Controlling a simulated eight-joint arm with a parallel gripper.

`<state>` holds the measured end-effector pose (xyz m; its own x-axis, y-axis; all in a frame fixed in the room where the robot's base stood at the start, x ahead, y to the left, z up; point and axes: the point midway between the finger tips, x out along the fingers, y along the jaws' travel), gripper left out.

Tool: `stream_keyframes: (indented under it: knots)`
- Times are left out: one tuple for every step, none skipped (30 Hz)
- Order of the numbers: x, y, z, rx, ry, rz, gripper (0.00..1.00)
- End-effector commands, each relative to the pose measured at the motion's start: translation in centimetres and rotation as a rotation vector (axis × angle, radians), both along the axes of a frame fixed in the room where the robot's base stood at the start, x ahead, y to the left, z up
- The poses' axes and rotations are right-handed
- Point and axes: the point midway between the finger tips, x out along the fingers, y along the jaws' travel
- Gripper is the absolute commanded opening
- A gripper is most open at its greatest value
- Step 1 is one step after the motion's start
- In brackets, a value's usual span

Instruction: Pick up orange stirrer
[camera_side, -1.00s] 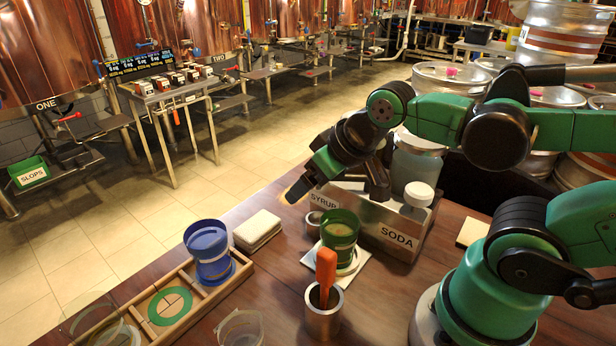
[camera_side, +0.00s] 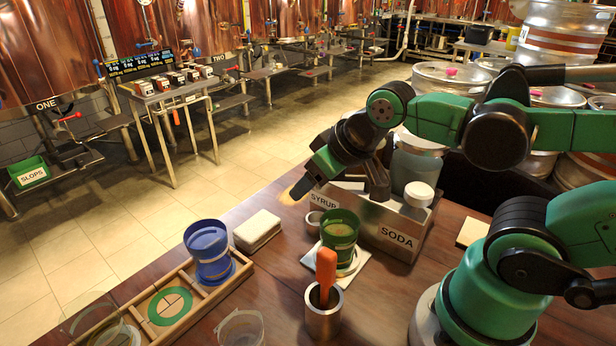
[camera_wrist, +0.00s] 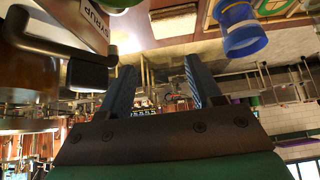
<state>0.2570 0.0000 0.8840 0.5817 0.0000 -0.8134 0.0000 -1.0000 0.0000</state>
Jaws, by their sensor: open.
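The orange stirrer (camera_side: 326,272) stands upright, leaning slightly, in a metal cup (camera_side: 323,315) at the front of the table in the side view. Its lower end is hidden inside the cup. My gripper (camera_side: 292,196) is above the table, behind and above the stirrer and apart from it. In the wrist view my gripper (camera_wrist: 155,85) has its two fingers spread with nothing between them. The stirrer does not show clearly in the wrist view.
A green cup (camera_side: 339,232) stands on a coaster behind the stirrer, before the metal SYRUP and SODA rack (camera_side: 385,225). A blue cup (camera_side: 207,250) stands at the wooden tray (camera_side: 172,292). A clear cup (camera_side: 240,328) is front left. Folded cloths (camera_side: 257,229) lie behind.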

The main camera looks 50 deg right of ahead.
Motion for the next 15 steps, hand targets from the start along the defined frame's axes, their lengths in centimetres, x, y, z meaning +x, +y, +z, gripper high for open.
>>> stream_keyframes:
  knots:
    - [0.0,0.0,0.0,0.000,0.000,0.000,0.58]
    - [0.0,0.0,0.0,0.000,0.000,0.000,0.58]
    - [0.0,0.0,0.0,0.000,0.000,0.000,0.58]
    - [0.0,0.0,0.0,0.000,0.000,0.000,0.58]
    - [0.0,0.0,0.0,0.000,0.000,0.000,0.58]
    - [0.0,0.0,0.1,0.000,0.000,0.000,0.58]
    - [0.0,0.0,0.3,0.000,0.000,0.000,0.58]
    - [0.0,0.0,0.5,0.000,0.000,0.000,0.58]
    - [0.0,0.0,0.9,0.000,0.000,0.000,0.58]
    - [0.0,0.0,1.3,0.000,0.000,0.000,0.58]
    - [0.0,0.0,1.8,0.000,0.000,0.000,0.58]
    - [0.0,0.0,2.6,0.000,0.000,0.000,0.58]
    - [0.0,0.0,3.2,0.000,0.000,0.000,0.58]
    - [0.0,0.0,3.8,0.000,0.000,0.000,0.58]
    - [0.0,0.0,4.7,0.000,0.000,0.000,0.58]
